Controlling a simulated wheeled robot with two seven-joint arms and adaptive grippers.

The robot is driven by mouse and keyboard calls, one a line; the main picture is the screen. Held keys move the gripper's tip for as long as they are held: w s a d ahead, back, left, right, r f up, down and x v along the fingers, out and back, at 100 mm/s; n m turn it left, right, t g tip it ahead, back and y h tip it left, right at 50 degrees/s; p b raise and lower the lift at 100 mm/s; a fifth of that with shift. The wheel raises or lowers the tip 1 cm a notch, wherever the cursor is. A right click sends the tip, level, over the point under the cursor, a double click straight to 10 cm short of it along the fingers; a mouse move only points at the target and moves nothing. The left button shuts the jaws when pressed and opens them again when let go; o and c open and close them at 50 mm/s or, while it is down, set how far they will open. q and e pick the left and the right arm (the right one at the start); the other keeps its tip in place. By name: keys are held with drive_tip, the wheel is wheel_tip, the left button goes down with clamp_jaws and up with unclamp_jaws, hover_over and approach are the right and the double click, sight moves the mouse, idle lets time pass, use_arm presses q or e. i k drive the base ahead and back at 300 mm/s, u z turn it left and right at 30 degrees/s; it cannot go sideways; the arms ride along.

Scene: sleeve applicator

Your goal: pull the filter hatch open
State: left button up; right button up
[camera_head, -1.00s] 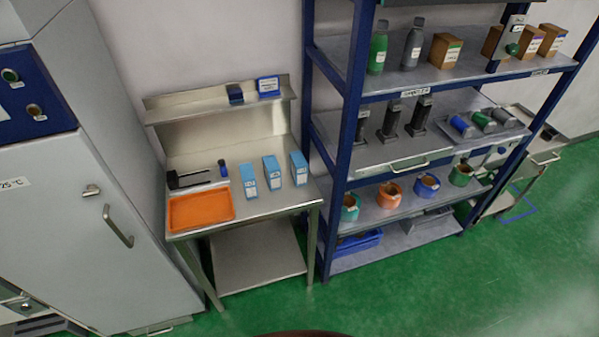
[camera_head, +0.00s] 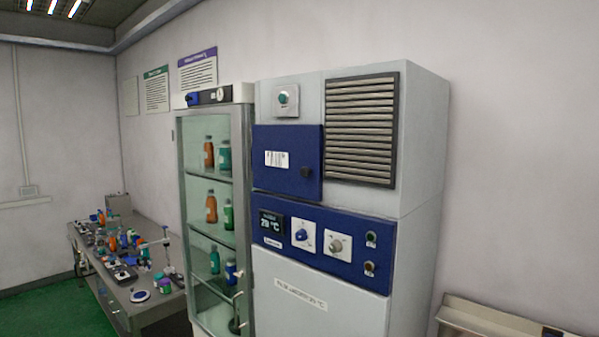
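A tall grey cabinet (camera_head: 420,140) stands in the middle right of the head view. On its upper front is a blue hatch panel (camera_head: 268,183) with a white barcode label and a round black knob (camera_head: 306,172) near its right edge. The panel looks shut. I take it for the filter hatch, though I cannot read a name on it. A dark slatted grille (camera_head: 360,130) is to its right. A round green button on a grey box (camera_head: 286,100) is above it. Neither of my grippers is in view.
Below the hatch is a blue control panel (camera_head: 350,247) with a display and dials. A glass-fronted cabinet (camera_head: 248,130) with bottles stands directly to the left. A cluttered bench (camera_head: 190,310) is farther left. A metal shelf edge (camera_head: 490,318) shows at lower right.

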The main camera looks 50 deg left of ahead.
sight(287, 159)
drive_tip(key=u, duration=2.05)
drive_tip(key=i, duration=1)
drive_tip(key=z, duration=0.5)
